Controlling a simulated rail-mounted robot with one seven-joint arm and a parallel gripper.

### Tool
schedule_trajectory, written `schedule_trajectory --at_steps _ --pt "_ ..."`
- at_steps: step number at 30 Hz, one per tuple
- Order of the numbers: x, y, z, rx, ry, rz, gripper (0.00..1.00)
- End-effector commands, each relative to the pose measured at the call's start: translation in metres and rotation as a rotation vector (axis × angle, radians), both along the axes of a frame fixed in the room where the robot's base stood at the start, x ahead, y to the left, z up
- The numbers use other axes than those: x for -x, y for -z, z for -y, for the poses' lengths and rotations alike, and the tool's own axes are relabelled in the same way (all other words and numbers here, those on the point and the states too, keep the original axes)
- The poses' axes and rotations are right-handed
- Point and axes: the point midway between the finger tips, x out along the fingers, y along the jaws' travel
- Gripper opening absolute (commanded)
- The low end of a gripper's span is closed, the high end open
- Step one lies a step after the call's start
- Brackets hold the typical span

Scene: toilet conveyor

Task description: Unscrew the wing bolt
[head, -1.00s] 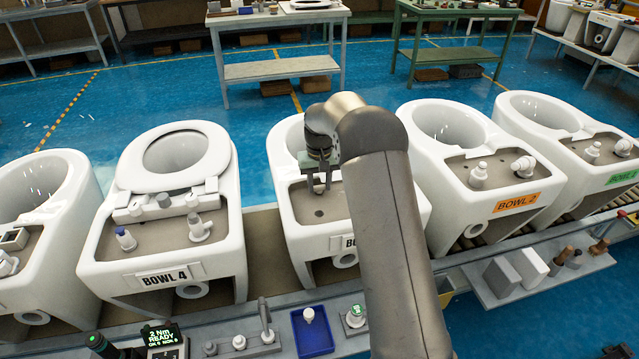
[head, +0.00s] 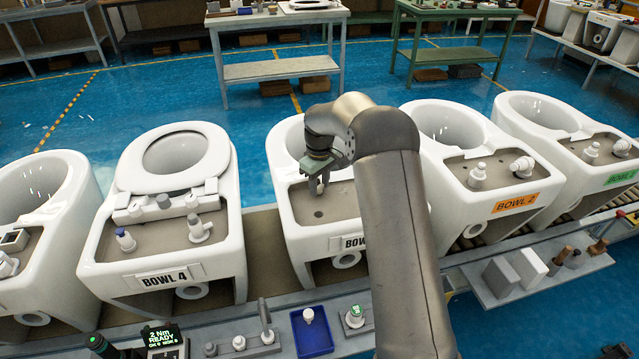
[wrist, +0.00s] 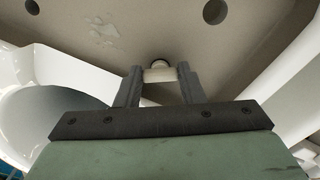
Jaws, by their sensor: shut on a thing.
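The wing bolt (wrist: 158,75) shows in the wrist view as a small pale piece between my two fingertips, with a dark round part just beyond it. My gripper (wrist: 159,76) is shut on it from both sides; in the head view my gripper (head: 319,187) points down at the beige rear deck of the middle toilet bowl (head: 300,225). The wing bolt cannot be made out in the head view. Whether its shank is still in the deck is hidden. The bowl's label is partly covered by my arm. Two open holes show in the deck in the wrist view.
Bowl 4 (head: 237,240), with a seat fitted, stands to the left, and Bowl 2 (head: 440,195) to the right. On the front ledge are a blue tray (head: 325,343) holding a white piece, and a screen (head: 160,336) reading "2 Nm READY". White fittings stand on the neighbouring decks.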

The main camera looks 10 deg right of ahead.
Motion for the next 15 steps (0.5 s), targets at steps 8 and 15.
schedule_trajectory --at_steps 8,15 --pt "-0.0004 -0.0013 0.0009 -0.002 -0.249 -0.001 0.12" --pt "-0.0009 0.0000 0.0012 -0.001 -0.414 -0.001 0.12"
